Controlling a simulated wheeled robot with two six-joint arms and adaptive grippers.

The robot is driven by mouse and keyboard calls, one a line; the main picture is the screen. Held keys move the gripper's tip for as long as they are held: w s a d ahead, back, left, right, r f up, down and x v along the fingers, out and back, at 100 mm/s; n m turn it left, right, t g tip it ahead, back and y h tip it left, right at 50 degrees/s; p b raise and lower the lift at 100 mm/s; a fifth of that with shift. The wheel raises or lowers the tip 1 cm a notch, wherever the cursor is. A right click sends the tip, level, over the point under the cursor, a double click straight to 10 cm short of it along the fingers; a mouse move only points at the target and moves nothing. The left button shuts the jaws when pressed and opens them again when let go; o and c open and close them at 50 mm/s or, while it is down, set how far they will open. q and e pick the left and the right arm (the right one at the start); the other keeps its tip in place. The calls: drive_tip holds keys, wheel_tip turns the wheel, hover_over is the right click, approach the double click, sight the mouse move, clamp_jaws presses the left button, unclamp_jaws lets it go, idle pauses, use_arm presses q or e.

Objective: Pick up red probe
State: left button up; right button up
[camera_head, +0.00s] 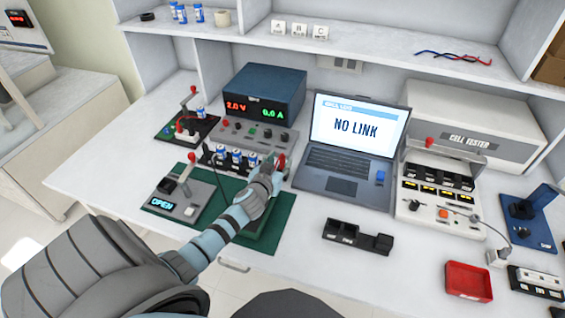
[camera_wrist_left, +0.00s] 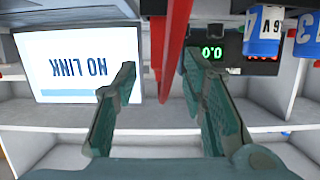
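The red probe (camera_head: 282,161) stands by the front of the power supply in the head view, partly hidden by my left gripper (camera_head: 270,168). In the left wrist view a long red shaft, which looks like the red probe (camera_wrist_left: 176,40), comes down from the top edge. It runs between the two spread fingers of my left gripper (camera_wrist_left: 160,68), nearer the right finger. Gaps show on both sides, so the fingers are open and not closed on it. My right gripper is in neither view.
Blue-and-white cells (camera_head: 235,158) stand in a row just left of my left gripper. The laptop (camera_head: 342,180) reading NO LINK is close on the right. The power supply (camera_head: 262,88) stands behind. A black holder (camera_head: 357,237) and red tray (camera_head: 468,281) lie front right.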

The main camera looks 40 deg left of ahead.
sight(282, 158)
use_arm(q)
drive_tip(key=x, duration=0.4)
drive_tip(key=shift+b, duration=0.35)
drive_tip(key=shift+s+d+r, duration=0.1)
drive_tip(key=shift+r, duration=0.05)
clamp_jaws()
